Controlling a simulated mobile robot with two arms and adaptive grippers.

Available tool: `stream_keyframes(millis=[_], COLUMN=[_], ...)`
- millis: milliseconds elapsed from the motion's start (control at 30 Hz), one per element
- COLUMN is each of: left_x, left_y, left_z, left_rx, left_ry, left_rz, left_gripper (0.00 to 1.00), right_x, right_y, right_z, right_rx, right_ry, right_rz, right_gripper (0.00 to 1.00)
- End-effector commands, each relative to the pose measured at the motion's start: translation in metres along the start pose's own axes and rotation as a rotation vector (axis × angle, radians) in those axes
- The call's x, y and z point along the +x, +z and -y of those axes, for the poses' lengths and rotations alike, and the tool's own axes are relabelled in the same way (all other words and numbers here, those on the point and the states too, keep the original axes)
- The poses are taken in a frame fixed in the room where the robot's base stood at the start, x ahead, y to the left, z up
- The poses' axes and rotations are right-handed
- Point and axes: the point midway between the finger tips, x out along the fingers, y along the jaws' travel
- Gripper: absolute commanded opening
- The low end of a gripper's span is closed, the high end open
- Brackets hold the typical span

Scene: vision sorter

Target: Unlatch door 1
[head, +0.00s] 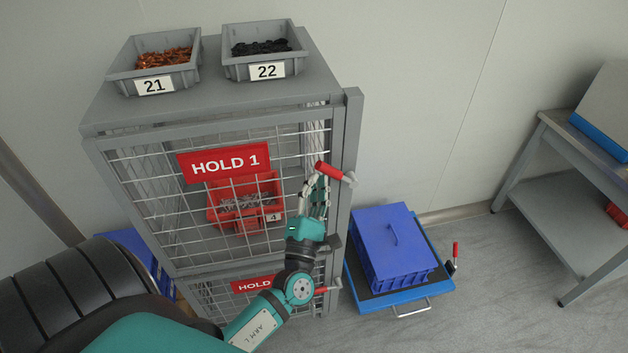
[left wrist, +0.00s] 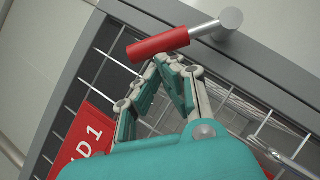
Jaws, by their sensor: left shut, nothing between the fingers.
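Door 1 is the upper mesh door of a grey cage, with a red HOLD 1 sign (head: 224,162). Its latch handle (head: 330,171) has a red grip and a grey pivot at the door's right edge. In the left wrist view the red grip (left wrist: 158,45) runs from the grey pivot (left wrist: 230,18) down to the left. My left gripper (head: 318,190) is shut and empty, in front of the mesh just below the grip. In the left wrist view its fingertips (left wrist: 172,62) are right beside the grip; I cannot tell whether they touch it. My right gripper is not in view.
A red bin (head: 245,200) marked 4 sits behind door 1's mesh. A lower door has another red handle (head: 327,289). A blue lidded crate (head: 390,248) on a cart stands to the right.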

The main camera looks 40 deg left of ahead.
Motion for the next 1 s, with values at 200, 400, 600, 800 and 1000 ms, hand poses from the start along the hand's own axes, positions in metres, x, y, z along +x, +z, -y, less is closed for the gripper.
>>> stream_keyframes(millis=[200, 400, 600, 800, 1000], left_x=[0.015, 0.022, 0.029, 0.034, 0.037], left_y=[0.022, 0.034, 0.043, 0.051, 0.056], left_z=[-0.017, -0.017, -0.014, -0.012, -0.01], left_rx=[0.148, 0.29, 0.283, 0.282, 0.281], left_ry=[-0.1, -0.195, -0.189, -0.188, -0.188], left_rz=[0.001, 0.001, 0.002, 0.002, 0.001], left_gripper=[0.0, 0.0, 0.0, 0.0, 0.0], right_x=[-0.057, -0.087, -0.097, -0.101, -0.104], right_y=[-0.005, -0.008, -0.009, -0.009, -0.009], right_z=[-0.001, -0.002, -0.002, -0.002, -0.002], right_rx=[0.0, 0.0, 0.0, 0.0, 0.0], right_ry=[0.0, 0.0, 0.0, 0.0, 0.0], right_rz=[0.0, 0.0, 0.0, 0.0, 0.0], right_gripper=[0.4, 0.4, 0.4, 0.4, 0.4])
